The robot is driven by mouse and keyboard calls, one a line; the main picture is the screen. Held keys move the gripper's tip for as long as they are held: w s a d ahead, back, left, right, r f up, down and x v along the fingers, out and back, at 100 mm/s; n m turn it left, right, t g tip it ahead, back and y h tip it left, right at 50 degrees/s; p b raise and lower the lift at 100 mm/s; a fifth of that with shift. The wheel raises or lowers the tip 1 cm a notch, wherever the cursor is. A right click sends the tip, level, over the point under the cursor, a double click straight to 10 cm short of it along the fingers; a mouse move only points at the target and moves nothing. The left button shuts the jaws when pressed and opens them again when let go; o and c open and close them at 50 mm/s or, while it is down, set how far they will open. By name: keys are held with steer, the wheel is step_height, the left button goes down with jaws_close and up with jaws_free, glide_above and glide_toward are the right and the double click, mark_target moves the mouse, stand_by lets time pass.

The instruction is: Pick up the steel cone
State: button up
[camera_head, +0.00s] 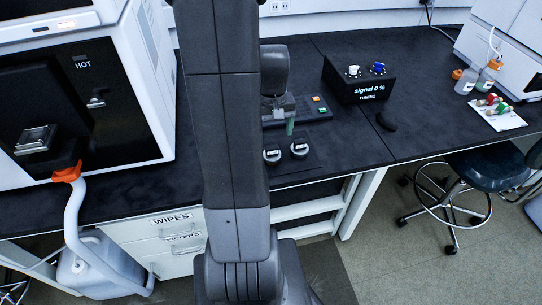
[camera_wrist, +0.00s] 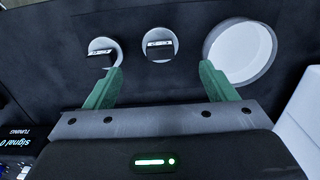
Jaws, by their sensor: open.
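A large white round dish or opening (camera_wrist: 240,52) lies beside the right finger in the wrist view. A black signal box (camera_head: 360,80) with knobs stands behind right, with a dark round object (camera_head: 387,121) near it. The bench right of the pieces (camera_head: 345,150) is clear.

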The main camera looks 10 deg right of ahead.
mark_target(272, 147)
step_height(272, 147, down, 8)
steer(key=shift+f, duration=0.1)
stand_by(0.4)
